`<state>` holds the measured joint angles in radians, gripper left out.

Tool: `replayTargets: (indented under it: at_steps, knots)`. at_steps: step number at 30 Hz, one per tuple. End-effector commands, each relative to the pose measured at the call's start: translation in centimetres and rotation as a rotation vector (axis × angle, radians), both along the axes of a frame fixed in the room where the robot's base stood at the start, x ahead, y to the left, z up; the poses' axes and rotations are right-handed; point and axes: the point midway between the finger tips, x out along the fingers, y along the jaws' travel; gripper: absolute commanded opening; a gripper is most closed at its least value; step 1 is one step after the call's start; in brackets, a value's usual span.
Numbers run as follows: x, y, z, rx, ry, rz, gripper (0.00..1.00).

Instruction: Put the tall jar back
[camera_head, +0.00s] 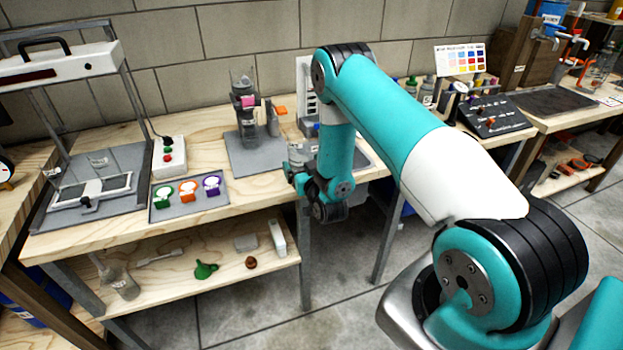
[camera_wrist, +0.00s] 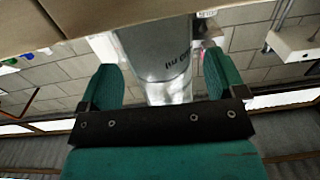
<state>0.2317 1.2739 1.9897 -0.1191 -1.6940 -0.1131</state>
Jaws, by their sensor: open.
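A clear, tall jar-like vessel (camera_wrist: 160,55) with small dark marking stands between the fingers of my gripper (camera_wrist: 160,82) in the wrist view. The view is upside down. The teal fingers are apart on either side of it; I cannot tell whether either touches it. In the head view my gripper (camera_head: 299,170) is at the bench's front edge, right of the grey stand plate. A greyish clear shape (camera_head: 297,153) shows just above it, partly hidden by my arm.
A stand with a clear vessel (camera_head: 243,90) is on the bench behind. A tray with green, orange and purple pieces (camera_head: 188,197) and a button box (camera_head: 168,157) are left. A frame (camera_head: 92,188) is farther left. The lower shelf (camera_head: 180,290) holds a flask (camera_head: 121,282) and a green funnel (camera_head: 205,270).

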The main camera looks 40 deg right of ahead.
Motion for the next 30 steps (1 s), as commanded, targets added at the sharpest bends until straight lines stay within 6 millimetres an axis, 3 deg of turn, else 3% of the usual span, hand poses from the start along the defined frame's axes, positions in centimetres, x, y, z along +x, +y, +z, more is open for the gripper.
replayTargets:
  at_steps: [6,12,16,20,23,26,30]
  knots:
    - [-4.9,1.3,-0.4,0.000,0.005,0.001,0.89]
    - [-8.2,2.1,-0.3,-0.001,0.002,0.002,0.89]
    - [-9.2,2.4,-0.1,0.001,0.004,0.003,0.89]
    - [-8.0,3.3,1.2,0.032,0.045,0.026,0.89]
    - [-6.0,5.3,3.0,0.092,0.142,0.079,0.89]
    - [-4.6,8.8,5.6,0.166,0.280,0.165,0.89]
    - [-5.4,14.6,9.6,0.247,0.499,0.318,0.89]
